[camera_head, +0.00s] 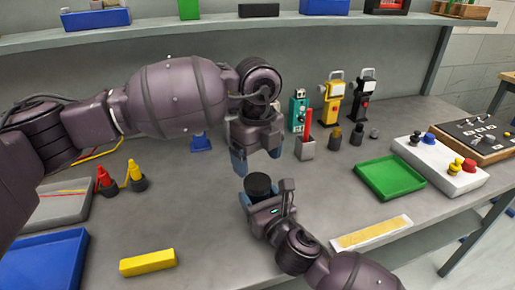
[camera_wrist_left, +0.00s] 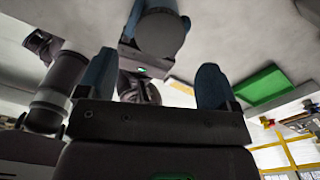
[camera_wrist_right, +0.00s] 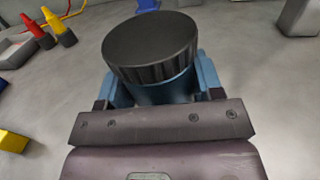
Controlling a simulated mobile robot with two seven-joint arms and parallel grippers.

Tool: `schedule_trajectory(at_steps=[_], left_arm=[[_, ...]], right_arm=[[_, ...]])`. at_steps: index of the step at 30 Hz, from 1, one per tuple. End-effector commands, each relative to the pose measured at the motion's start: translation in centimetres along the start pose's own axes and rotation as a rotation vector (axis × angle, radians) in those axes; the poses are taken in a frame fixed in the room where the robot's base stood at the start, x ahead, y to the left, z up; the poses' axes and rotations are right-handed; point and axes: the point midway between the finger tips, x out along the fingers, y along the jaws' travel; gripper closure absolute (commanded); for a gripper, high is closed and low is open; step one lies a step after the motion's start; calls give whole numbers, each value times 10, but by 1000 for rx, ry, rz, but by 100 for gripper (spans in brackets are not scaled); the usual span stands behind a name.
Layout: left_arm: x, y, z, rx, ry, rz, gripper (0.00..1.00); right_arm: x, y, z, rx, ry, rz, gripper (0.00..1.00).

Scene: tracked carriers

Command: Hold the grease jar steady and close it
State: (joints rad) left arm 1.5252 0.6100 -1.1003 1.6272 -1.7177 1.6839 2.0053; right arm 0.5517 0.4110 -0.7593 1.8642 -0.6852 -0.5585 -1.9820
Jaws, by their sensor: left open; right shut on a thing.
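The grease jar has a ribbed black lid (camera_wrist_right: 150,48) seated on its blue-grey body (camera_wrist_right: 165,92); I cannot tell how tight the lid is. My right gripper (camera_head: 266,200) is shut on the jar body, with the lid (camera_head: 258,184) facing up above its fingers. My left gripper (camera_head: 256,162) is open and empty, fingers pointing down, just above the jar and apart from it. In the left wrist view the round lid (camera_wrist_left: 161,36) shows beyond the spread fingers of the left gripper (camera_wrist_left: 153,82). The jar's lower part is hidden by the right gripper.
A green tray (camera_head: 390,178) and a white control box (camera_head: 437,165) stand to the right. A yellow block (camera_head: 148,262) and a blue tray (camera_head: 42,262) lie front left. Red and yellow probes (camera_head: 120,180) stand at left.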

Motion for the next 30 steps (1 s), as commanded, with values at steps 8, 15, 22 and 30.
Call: schedule_trajectory(at_steps=[8,15,22,30], left_arm=[[39,0,0,-1,1,1,15],[56,0,0,0,-1,1,15],[58,0,0,1,-1,0,15],[58,0,0,1,-1,0,39]], right_arm=[[0,0,0,0,0,0,100],[0,0,0,0,0,0,100],[0,0,0,0,0,0,100],[0,0,0,0,0,0,100]])
